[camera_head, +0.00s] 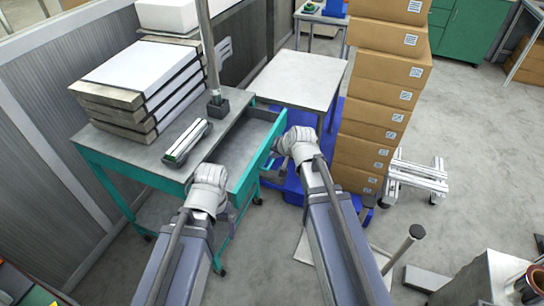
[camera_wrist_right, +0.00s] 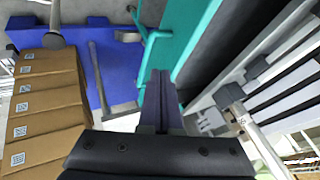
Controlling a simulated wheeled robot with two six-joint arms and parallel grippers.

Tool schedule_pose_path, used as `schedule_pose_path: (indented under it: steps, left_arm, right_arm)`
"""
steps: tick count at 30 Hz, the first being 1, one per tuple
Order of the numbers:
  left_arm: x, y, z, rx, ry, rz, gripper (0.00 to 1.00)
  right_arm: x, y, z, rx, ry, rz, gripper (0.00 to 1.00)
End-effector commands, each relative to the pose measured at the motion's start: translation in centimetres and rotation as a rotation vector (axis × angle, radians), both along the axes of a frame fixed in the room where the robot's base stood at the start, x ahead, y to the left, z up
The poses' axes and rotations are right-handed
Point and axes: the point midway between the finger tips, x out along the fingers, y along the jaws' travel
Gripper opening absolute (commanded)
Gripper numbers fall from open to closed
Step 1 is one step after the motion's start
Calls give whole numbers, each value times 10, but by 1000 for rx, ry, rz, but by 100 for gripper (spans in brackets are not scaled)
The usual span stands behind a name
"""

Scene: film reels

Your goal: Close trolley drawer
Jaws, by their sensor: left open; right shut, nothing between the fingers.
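The trolley (camera_head: 135,165) has a grey top and a teal frame. Its drawer (camera_head: 259,160) is pulled out on the right side, with the teal front standing away from the trolley body and the inside showing. In the right wrist view the teal drawer front (camera_wrist_right: 195,45) runs beside my fingers, with a teal handle (camera_wrist_right: 146,38) beyond them. My right gripper (camera_head: 268,169) is shut and empty at the outer side of the drawer front; its fingertips (camera_wrist_right: 161,75) look very close to it, but I cannot tell if they touch. My left gripper (camera_head: 229,212) is open near the drawer's near end.
Stacked white-and-grey cases (camera_head: 140,85) and a small device (camera_head: 188,141) lie on the trolley top, beside a metal post (camera_head: 208,50). A tall stack of cardboard boxes (camera_head: 375,120) stands right of my right gripper. A grey table (camera_head: 297,80) is behind. Floor at front right is partly clear.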

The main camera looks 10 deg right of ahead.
Motion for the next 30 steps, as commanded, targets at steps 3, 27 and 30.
schedule_pose_path:
  steps: [3,27,30]
  left_arm:
    - [0,0,-15,0,0,0,100]
    - [0,0,-72,0,0,-1,100]
    - [0,0,-72,0,0,-1,100]
  right_arm:
    - [9,3,-16,-1,0,2,0]
    - [52,16,-72,-1,0,2,0]
    - [52,16,-72,-1,0,2,0]
